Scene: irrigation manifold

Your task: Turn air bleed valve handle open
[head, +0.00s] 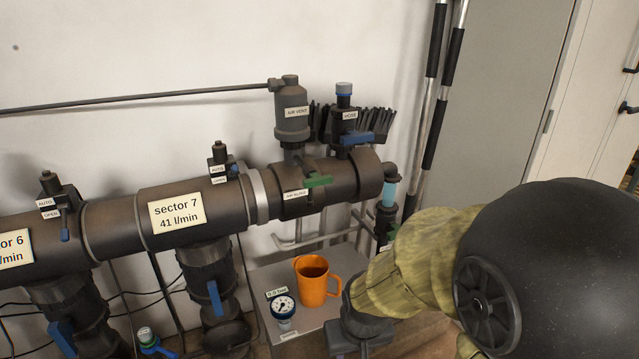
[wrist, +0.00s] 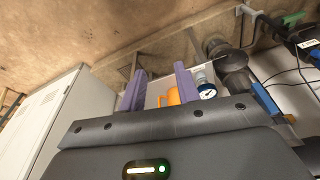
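The green air bleed handle (head: 318,181) sits on the front of the dark pipe's end section, beside a white label reading AIR BLEED (head: 296,194). The handle lies roughly along the pipe.
An orange mug (head: 312,284) and a round gauge (head: 284,306) stand on a grey surface (head: 262,277) below the pipe. The air vent (head: 291,115) and the blue-handled hose valve (head: 358,138) rise above the handle. A clear blue tube (head: 389,193) is at the pipe's right end.

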